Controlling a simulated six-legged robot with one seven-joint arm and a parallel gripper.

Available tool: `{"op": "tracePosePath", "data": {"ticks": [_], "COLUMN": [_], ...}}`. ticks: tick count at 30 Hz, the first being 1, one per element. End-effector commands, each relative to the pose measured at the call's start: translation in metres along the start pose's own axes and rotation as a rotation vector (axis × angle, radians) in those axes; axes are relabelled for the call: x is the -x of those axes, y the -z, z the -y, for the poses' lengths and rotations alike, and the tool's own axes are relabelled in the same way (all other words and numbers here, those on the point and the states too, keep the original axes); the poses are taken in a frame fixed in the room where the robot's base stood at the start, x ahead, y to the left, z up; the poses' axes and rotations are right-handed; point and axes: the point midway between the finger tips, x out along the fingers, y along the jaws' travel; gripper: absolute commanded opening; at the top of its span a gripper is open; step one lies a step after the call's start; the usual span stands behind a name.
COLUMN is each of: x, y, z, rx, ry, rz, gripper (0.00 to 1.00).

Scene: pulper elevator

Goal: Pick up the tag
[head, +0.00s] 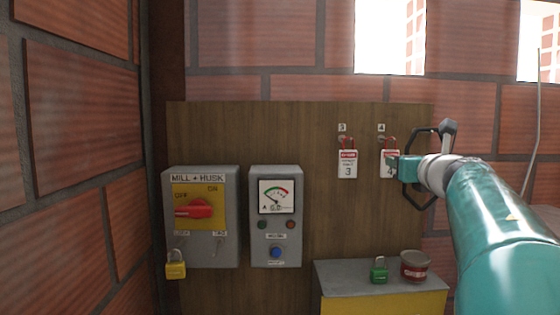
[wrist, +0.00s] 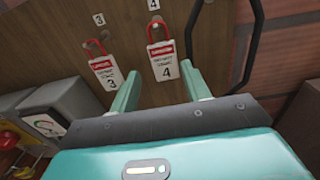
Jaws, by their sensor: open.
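Two white tags with red headers hang from red hasps on hooks on the wooden board. The tag marked 3 (head: 348,165) hangs to the left, and it also shows in the wrist view (wrist: 105,72). The tag marked 4 (head: 387,168) hangs to its right, partly covered by my gripper in the head view. In the wrist view tag 4 (wrist: 163,62) lies ahead, between and beyond the fingertips. My gripper (wrist: 165,85) is open and empty, its two teal fingers apart. I see no contact with either tag.
A MILL + HUSK switch box (head: 202,215) with a red knob and a yellow padlock (head: 176,265) is at left. A meter box (head: 276,217) stands beside it.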

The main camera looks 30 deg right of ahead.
Motion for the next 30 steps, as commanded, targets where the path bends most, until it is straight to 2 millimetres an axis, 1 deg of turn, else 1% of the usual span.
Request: {"op": "tracePosePath", "data": {"ticks": [1,3,11,16,19,22,28,29,30], "x": [-0.010,-0.020,-0.041,-0.068,-0.080,-0.085,-0.086,-0.086,-0.086], "y": [0.000,0.000,0.001,0.006,0.005,0.004,0.004,0.004,0.004], "z": [0.001,0.001,-0.002,-0.003,-0.004,-0.004,-0.003,-0.004,-0.004], "rx": [0.001,0.001,0.000,-0.001,-0.001,-0.001,-0.002,-0.002,-0.002], "ry": [0.002,0.002,-0.001,-0.002,-0.002,-0.002,-0.002,-0.002,-0.002], "rz": [-0.001,-0.001,0.000,-0.002,0.000,0.002,0.003,0.003,0.003], "gripper": [0.47,0.47,0.47,0.47,0.47,0.47,0.47,0.45,0.37]}}
